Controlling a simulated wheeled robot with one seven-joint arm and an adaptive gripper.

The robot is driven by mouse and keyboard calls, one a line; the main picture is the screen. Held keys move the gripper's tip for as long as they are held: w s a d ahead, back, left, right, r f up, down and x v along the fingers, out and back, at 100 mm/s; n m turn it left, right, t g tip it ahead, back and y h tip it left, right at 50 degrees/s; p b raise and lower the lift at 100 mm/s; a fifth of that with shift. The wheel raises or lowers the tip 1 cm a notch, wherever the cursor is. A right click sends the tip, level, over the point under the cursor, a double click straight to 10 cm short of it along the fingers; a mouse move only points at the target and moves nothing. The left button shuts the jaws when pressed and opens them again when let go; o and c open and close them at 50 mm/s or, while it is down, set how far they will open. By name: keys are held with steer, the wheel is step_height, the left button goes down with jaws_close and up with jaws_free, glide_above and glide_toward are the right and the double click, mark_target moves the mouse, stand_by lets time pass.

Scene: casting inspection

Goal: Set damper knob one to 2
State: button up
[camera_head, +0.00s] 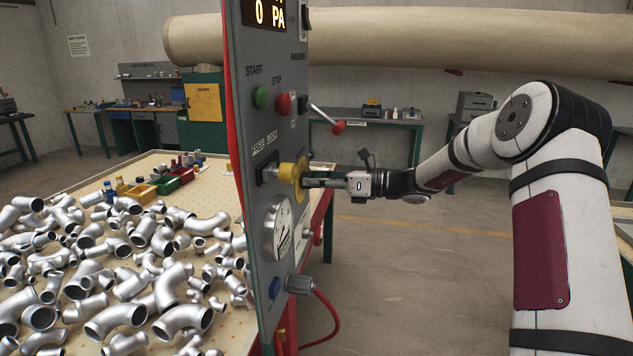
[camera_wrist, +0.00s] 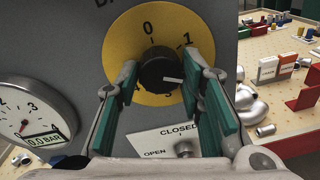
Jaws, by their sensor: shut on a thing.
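The damper knob (camera_wrist: 160,68) is black, with a white pointer mark, and sits in the middle of a yellow round dial (camera_wrist: 126,42) on the grey panel. The dial shows 0 at the top and 1 at the upper right. Other figures are partly hidden by my fingers. The pointer mark points right and slightly down, past the 1. My gripper (camera_wrist: 161,82) is shut on the knob, with a green-padded finger on each side. In the head view my gripper (camera_head: 312,181) reaches in from the right to the yellow dial (camera_head: 302,180), and the knob is hidden there.
A pressure gauge (camera_head: 279,229) sits below the dial; it reads 0.0 bar in the wrist view. Green and red buttons (camera_head: 283,103) and a red-tipped lever (camera_head: 337,127) are above. An OPEN/CLOSED label (camera_wrist: 165,143) lies below the knob. Metal pipe fittings (camera_head: 130,270) cover the table behind.

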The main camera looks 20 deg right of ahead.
steer(key=shift+m, duration=0.3)
stand_by(0.4)
steer(key=o, duration=1.2)
steer(key=shift+c, duration=0.2)
steer(key=v, duration=1.2)
